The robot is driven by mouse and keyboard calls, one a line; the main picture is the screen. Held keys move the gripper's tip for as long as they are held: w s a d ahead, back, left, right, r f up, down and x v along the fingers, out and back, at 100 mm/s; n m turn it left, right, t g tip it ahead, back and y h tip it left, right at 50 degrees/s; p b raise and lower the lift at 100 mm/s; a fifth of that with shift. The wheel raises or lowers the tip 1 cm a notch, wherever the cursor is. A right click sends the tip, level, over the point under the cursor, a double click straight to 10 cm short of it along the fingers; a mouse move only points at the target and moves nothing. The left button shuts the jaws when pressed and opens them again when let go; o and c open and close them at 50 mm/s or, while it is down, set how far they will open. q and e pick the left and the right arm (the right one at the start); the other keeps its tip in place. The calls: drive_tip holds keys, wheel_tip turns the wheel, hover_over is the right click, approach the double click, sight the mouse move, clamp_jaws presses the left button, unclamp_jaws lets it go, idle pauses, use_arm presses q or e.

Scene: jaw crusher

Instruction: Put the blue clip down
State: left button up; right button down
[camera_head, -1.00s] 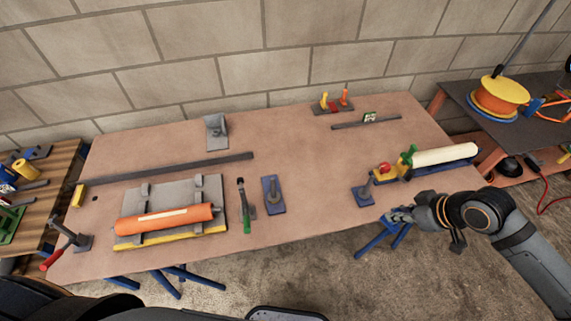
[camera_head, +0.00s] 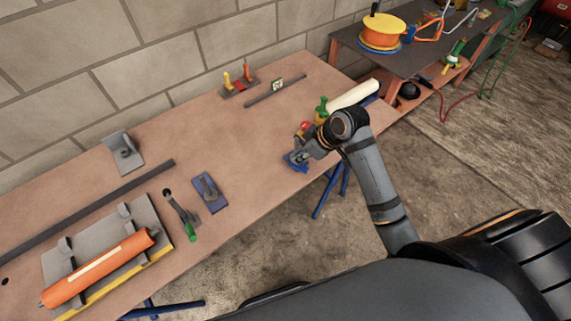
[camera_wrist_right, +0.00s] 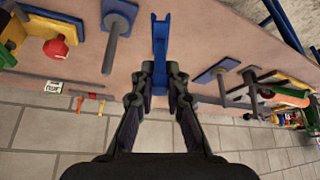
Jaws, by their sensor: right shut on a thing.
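The blue clip (camera_wrist_right: 160,48) is a narrow blue piece with a forked end, and it stands out between my right fingertips in the right wrist view. My right gripper (camera_wrist_right: 160,85) is shut on it. In the head view my right gripper (camera_head: 304,157) is over the table's right front edge, beside a blue plate with a grey post (camera_head: 293,160), partly covering it. The clip cannot be made out clearly there. In the wrist view that plate (camera_wrist_right: 119,16) lies left of the clip, apart from it in the picture. My left gripper is out of view.
Another blue plate with a post (camera_head: 210,195) and a green-handled tool (camera_head: 190,229) lie on the brown table (camera_head: 240,150). An orange cylinder (camera_head: 97,267) rests on a grey fixture at left. A cream roller (camera_head: 354,94) lies at right. The table's middle is clear.

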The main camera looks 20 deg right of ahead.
drive_tip(key=shift+p+x, duration=0.4)
drive_tip(key=shift+x, duration=4.9)
drive_tip(key=shift+w+d, duration=0.1)
drive_tip(key=shift+w, duration=0.05)
drive_tip(key=c, duration=1.4)
unclamp_jaws()
drive_tip(key=shift+o, duration=0.2)
drive_tip(key=v, duration=1.2)
drive_tip(key=shift+r, duration=0.1)
